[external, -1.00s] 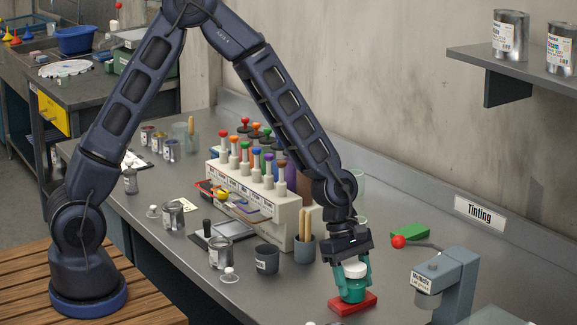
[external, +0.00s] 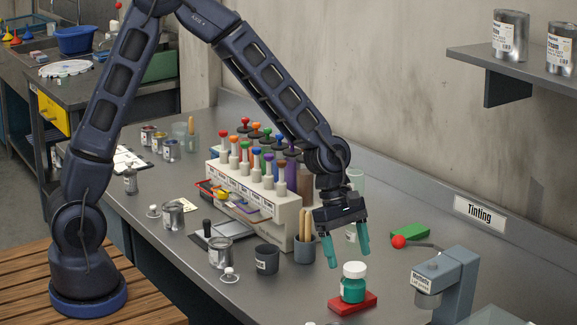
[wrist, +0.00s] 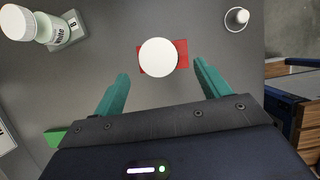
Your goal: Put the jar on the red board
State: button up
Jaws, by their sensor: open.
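The jar (external: 353,284) is teal with a white lid and stands upright on the red board (external: 341,307). In the wrist view its white lid (wrist: 158,57) covers the middle of the red board (wrist: 182,48), whose edges show on both sides. My gripper (external: 347,260) is open and empty, above the jar and a little to its left, clear of it.
A grey dispenser (external: 455,283) stands right of the red board. A green block (external: 409,232) lies behind it. A pot with wooden sticks (external: 304,249), a dark cup (external: 266,260) and a rack of coloured-knob bottles (external: 250,195) stand to the left.

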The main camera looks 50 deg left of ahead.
jog(key=s+a+r+m+t+y, duration=0.1)
jog(key=s+a+r+m, duration=0.35)
jog(key=a+r, duration=0.55)
jog(key=s+a+r+m+t+y, duration=0.15)
jog(key=s+a+r+m, duration=0.3)
jog(key=a+r, duration=0.55)
jog(key=s+a+r+m+t+y, duration=0.1)
jog(key=s+a+r+m, duration=0.1)
jog(key=s+a+m, duration=0.2)
jog(key=s+a+r+m+t+y, duration=0.1)
jog(key=s+a+m, duration=0.4)
jog(key=s+a, duration=0.6)
jog(key=shift+s+a+r, duration=0.2)
jog(key=shift+s+r, duration=0.25)
jog(key=shift+s, duration=0.1)
